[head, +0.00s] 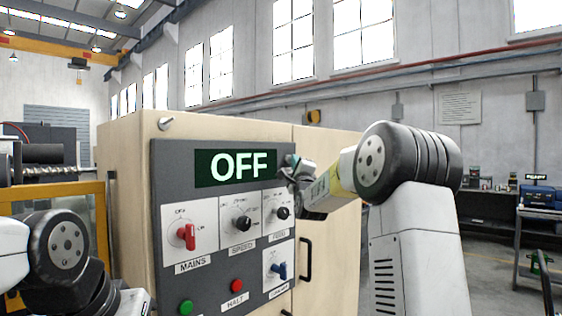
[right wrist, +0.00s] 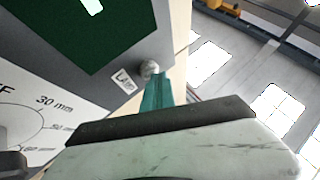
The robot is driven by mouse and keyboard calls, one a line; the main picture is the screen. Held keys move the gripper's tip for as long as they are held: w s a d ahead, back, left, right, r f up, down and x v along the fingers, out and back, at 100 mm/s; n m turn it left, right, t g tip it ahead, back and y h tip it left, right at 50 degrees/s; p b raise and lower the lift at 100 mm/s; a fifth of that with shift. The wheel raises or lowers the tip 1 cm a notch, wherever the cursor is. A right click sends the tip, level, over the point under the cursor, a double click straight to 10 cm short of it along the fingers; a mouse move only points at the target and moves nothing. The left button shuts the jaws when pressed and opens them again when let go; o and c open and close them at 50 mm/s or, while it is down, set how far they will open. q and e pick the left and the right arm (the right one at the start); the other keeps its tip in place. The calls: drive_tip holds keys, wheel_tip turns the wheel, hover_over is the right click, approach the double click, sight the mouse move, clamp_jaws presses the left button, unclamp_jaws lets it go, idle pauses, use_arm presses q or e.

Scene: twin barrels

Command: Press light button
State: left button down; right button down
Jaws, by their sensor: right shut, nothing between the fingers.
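The grey control panel (head: 170,290) stands on a light wooden cabinet and its display (head: 238,167) reads OFF. In the right wrist view a small grey round button (right wrist: 150,68) sits near the panel's edge, beside a tag (right wrist: 123,81) whose text is partly cut off and seems to start with L. My right gripper (head: 291,170) is shut and empty at the panel's upper right edge. Its teal finger (right wrist: 157,95) ends close to the button; I cannot tell whether they touch. In the head view the gripper hides that spot. My left gripper is out of view.
A black handle (head: 306,260) stands out on the cabinet door.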

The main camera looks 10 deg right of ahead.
drive_tip(key=s+d, duration=0.3)
drive_tip(key=s, duration=0.1)
drive_tip(key=shift+s+d, duration=0.4)
drive_tip(key=c, duration=2.2)
unclamp_jaws()
